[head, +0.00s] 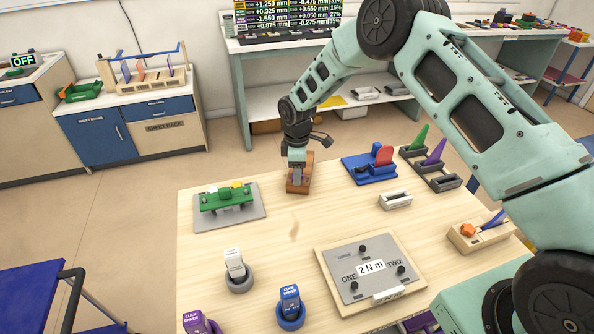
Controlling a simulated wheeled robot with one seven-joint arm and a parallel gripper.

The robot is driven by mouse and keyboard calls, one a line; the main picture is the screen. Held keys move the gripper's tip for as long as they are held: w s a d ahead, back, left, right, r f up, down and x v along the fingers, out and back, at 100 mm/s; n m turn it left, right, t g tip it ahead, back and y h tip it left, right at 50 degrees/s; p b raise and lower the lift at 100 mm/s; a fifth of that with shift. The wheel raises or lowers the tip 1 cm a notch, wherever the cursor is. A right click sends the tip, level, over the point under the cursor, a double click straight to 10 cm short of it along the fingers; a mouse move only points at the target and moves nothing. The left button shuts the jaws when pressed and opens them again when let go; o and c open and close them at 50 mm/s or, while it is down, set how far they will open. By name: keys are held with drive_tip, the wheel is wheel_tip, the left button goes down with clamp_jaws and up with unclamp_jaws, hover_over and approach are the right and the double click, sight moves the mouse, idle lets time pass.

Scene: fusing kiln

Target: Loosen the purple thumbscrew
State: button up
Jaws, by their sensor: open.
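My gripper (297,178) is at the back middle of the light wooden table (290,260), pointing down. It is at a small brown block (305,184) and overlaps it in the picture. Its jaws are open, but the fingertips are small here, and I cannot tell whether they touch the block. I cannot make out a purple thumbscrew; it may be hidden by my gripper or too small to see. A grey plate marked ONE, TWO and 2 N m (345,292) lies at front right with black knobs on it.
A green fixture (228,197) stands left of my gripper. A blue fixture (368,170) and dark holders (445,183) stand to the right. White (234,262), blue (290,298) and purple (195,322) click drivers stand in front. The table's middle is mostly clear.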

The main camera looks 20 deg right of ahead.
drive_tip(key=shift+r+p, duration=0.85)
drive_tip(key=shift+r, duration=1)
drive_tip(key=o, duration=0.6)
